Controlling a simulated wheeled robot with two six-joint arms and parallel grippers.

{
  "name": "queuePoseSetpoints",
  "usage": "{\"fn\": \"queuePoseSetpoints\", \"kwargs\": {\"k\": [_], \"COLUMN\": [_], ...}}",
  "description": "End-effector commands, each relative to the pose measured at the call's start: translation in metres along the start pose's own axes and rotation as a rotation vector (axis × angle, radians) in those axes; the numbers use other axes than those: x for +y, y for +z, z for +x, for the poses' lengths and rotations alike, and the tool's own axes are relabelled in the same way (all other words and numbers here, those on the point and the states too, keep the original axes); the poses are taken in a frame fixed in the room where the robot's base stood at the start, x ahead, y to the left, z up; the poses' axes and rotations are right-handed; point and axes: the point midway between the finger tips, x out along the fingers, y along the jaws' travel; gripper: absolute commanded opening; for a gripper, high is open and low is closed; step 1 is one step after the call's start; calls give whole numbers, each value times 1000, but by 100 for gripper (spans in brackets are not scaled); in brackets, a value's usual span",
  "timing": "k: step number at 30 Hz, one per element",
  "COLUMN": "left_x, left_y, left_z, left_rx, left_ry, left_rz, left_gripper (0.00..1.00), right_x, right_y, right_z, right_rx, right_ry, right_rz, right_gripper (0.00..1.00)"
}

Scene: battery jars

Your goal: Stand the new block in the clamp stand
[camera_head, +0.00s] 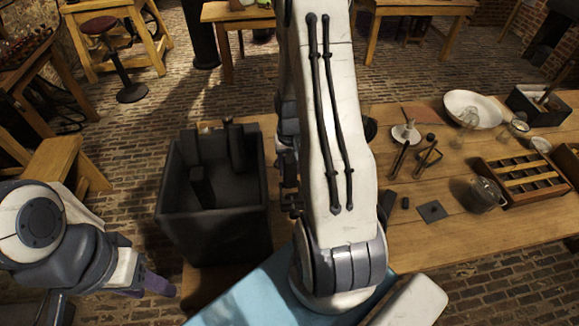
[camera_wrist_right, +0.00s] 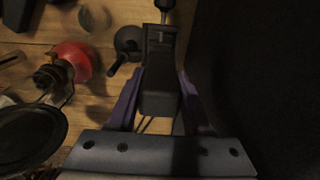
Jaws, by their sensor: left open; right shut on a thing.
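In the right wrist view my right gripper (camera_wrist_right: 160,88) is shut on a dark grey block (camera_wrist_right: 160,102), held between its purple fingers. In the head view this gripper and the held block are hidden behind my right arm. My left gripper (camera_head: 150,284) is at the lower left, open, beside the dark bin and away from the table. A round dark metal piece with a short handle (camera_wrist_right: 127,42) lies just beyond the block in the wrist view; I cannot tell whether it belongs to the clamp stand. More dark blocks (camera_head: 201,186) stand in the bin.
The tall dark bin (camera_head: 240,222) stands left of my right arm. The wooden table (camera_head: 460,228) holds a white bowl (camera_head: 473,105), a slotted wooden tray (camera_head: 515,192), glass jars and small metal stands (camera_head: 428,155). A red object (camera_wrist_right: 76,58) and a dark round dish (camera_wrist_right: 28,137) are near the held block.

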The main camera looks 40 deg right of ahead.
Motion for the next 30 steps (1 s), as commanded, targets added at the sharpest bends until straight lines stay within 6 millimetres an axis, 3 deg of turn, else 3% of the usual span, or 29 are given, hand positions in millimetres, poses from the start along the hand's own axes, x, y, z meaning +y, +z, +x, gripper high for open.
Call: {"fn": "queuePoseSetpoints", "kwargs": {"k": [30], "left_x": [-1], "left_y": [1], "left_z": [12], "left_rx": [0], "left_ry": [0], "left_rz": [0], "left_gripper": [50], "right_x": [0], "right_y": [0], "right_z": [16], "right_rx": [1], "right_ry": [0], "right_rz": [0], "right_gripper": [0]}}
